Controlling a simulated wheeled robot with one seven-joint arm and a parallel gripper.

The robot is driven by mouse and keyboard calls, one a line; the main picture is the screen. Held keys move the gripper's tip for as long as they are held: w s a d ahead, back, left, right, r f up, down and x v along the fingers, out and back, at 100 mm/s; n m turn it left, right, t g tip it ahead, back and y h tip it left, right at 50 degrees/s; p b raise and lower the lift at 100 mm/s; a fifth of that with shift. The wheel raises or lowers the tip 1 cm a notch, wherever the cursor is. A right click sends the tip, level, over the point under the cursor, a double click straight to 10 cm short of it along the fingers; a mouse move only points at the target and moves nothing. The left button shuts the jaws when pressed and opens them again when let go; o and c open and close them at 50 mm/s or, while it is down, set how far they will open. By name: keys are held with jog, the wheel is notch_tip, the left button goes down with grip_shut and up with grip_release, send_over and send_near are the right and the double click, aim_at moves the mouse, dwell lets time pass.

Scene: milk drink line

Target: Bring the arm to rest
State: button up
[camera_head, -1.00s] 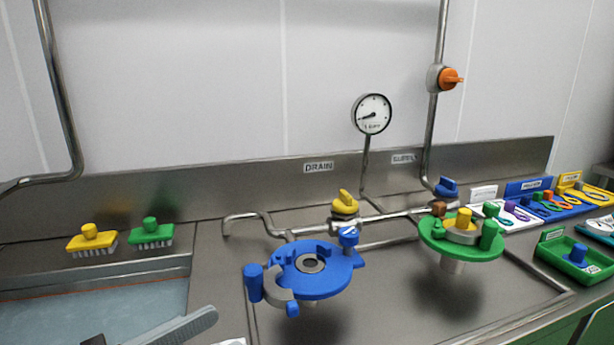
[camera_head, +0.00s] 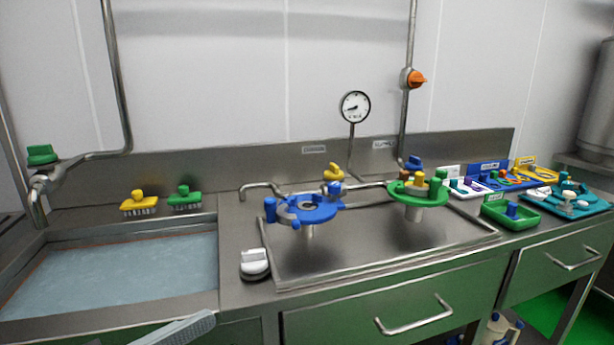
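A grey bar with a blunt end, a part of my own arm that looks like one finger of my gripper (camera_head: 182,330), shows at the bottom edge, left of the middle. The rest of the arm is outside the picture or cut off. No second finger shows clearly, so I cannot tell whether the gripper is open or shut. I see nothing held. The visible part appears in front of the counter's front edge, below the water basin, apart from the fittings on the worktop.
A water basin (camera_head: 120,275) is at left, with yellow (camera_head: 139,203) and green (camera_head: 185,197) brushes behind it. A blue fitting (camera_head: 312,210) and a green one (camera_head: 417,193) stand on the drain tray. A white-topped brush (camera_head: 255,263) lies near the front. Coloured trays fill the right.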

jog(key=w+a+r+n+t+y, duration=0.2)
jog(key=w+a+n+t+y, duration=0.35)
jog(key=a+n+y, duration=0.2)
notch_tip(320, 180, down, 7)
jog(key=w+a+n+y, duration=0.2)
jog(key=a+n+y, duration=0.1)
jog(key=n+y, duration=0.35)
jog(key=s+d+f+n+g+y, duration=0.1)
jog(key=s+d+f+n+y, duration=0.25)
jog(key=d+f, duration=0.35)
jog(key=s+d+f+n+g+y, duration=0.15)
jog(key=s+d+f+y, duration=0.25)
jog(key=f, duration=0.5)
jog(key=s+d+f+m+h, duration=0.2)
jog(key=s+d+m+h, duration=0.25)
jog(key=s+d, duration=0.9)
jog(key=s+d+f+m+h, duration=0.25)
jog(key=s+d+m, duration=0.25)
jog(key=s+d, duration=0.9)
notch_tip(320, 180, up, 17)
jog(key=w+d+h+p, duration=0.1)
jog(key=w+d+p, duration=0.1)
jog(key=p, duration=1.4)
jog(key=shift+w+d, duration=0.3)
jog(key=shift+d, duration=0.05)
